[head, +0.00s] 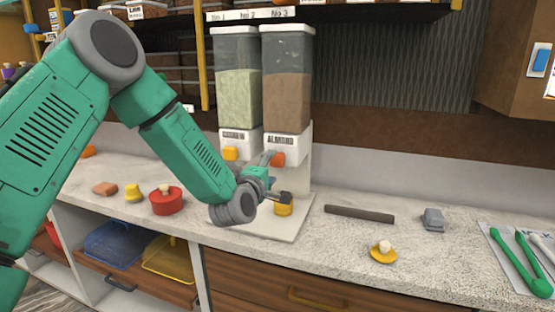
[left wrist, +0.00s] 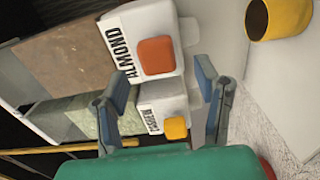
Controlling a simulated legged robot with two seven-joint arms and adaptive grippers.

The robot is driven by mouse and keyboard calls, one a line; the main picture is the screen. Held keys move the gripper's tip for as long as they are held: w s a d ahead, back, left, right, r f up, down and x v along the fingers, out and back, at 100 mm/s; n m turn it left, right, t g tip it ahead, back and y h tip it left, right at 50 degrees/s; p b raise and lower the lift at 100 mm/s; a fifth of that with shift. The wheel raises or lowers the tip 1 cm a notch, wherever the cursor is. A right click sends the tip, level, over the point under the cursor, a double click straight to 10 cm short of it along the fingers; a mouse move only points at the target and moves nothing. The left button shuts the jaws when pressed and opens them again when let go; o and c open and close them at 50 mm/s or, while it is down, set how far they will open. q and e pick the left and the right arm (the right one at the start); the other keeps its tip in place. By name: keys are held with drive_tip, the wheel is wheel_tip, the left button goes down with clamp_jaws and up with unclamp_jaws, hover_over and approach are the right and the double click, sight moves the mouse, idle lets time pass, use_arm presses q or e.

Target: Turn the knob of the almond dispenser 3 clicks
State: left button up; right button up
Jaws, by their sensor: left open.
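The almond dispenser (head: 287,92) stands on the counter, a clear bin of brown contents over a white base labelled ALMOND. Its orange knob (head: 277,159) is partly behind my left gripper in the head view. In the left wrist view the orange knob (left wrist: 156,56) shows whole, ahead of and above the gap between the fingers. My left gripper (left wrist: 165,88) is open and empty, its two fingers apart, in front of the dispensers and not touching the orange knob as far as I see. A yellow cup (head: 283,208) stands below on the dispenser's base plate. My right gripper is out of view.
A second dispenser (head: 237,95) with green contents and a yellow knob (left wrist: 175,127) stands directly beside. A red pot (head: 166,202), a dark bar (head: 359,214), a grey item (head: 433,219) and a yellow lid (head: 383,254) lie along the counter. An overhead shelf is close above.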

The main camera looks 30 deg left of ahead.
sight(275, 162)
use_arm(q)
drive_tip(key=x, duration=0.4)
drive_tip(key=shift+w+a, duration=0.1)
drive_tip(key=shift+w, duration=0.6)
drive_tip(key=c, duration=1.2)
